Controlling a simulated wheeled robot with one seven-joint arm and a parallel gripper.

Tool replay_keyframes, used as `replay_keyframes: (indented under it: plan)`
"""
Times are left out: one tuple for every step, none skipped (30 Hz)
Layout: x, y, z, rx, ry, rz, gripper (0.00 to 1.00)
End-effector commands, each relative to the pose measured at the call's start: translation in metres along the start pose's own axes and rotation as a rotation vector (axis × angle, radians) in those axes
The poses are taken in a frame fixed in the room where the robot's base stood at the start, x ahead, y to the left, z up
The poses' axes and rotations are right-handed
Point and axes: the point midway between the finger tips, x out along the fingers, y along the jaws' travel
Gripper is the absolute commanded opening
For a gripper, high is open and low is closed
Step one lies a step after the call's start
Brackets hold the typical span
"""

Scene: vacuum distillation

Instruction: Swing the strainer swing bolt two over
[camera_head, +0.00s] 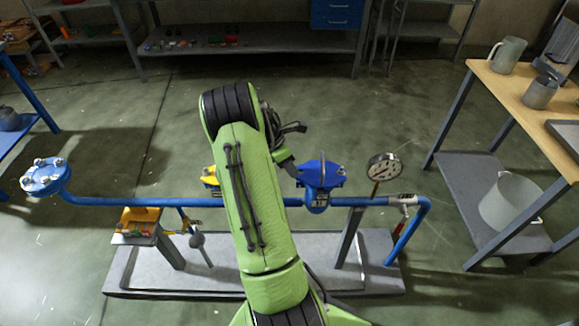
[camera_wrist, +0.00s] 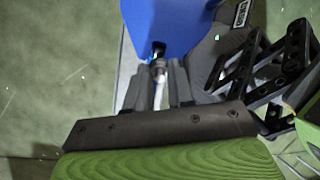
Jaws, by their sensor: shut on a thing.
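The blue strainer (camera_head: 320,184) sits on the blue pipe right of the middle in the head view, with a flat lid on top. In the wrist view its blue lid (camera_wrist: 165,25) fills the top middle. A thin metal swing bolt (camera_wrist: 159,72) shows below the lid edge, between the grey fingers of my gripper (camera_wrist: 160,75). My gripper is shut on the bolt. In the head view my green arm reaches to the strainer's left side, and the fingers are mostly hidden there. I cannot tell which numbered bolt this is.
The blue pipe (camera_head: 130,201) runs left to a flange (camera_head: 44,177), over a grey plinth (camera_head: 370,280). A yellow tray (camera_head: 138,222) stands at left. A wooden-topped table (camera_head: 540,110) is at right.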

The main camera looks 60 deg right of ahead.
Motion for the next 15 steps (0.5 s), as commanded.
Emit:
replay_keyframes:
  plan:
    - [-0.001,-0.001,0.004,0.002,0.021,0.008,0.0]
    - [-0.002,-0.003,0.006,0.003,0.038,0.015,0.0]
    - [-0.002,-0.004,0.009,0.004,0.07,0.026,0.0]
    - [-0.002,-0.005,0.011,0.005,0.097,0.036,0.0]
    - [-0.002,-0.006,0.014,0.006,0.126,0.048,0.0]
    - [-0.001,-0.007,0.017,0.007,0.166,0.066,0.0]
    - [0.0,-0.008,0.019,0.007,0.197,0.078,0.0]
    - [0.001,-0.009,0.021,0.007,0.226,0.09,0.0]
    - [0.002,-0.01,0.024,0.007,0.263,0.105,0.0]
    - [0.003,-0.011,0.025,0.006,0.289,0.116,0.0]
    - [0.004,-0.011,0.025,0.004,0.303,0.122,0.0]
    - [0.004,-0.009,0.022,-0.001,0.297,0.121,0.0]
    - [0.004,-0.009,0.023,0.0,0.295,0.12,0.0]
    - [0.004,-0.009,0.023,0.001,0.294,0.12,0.0]
    - [0.004,-0.01,0.023,0.001,0.293,0.119,0.0]
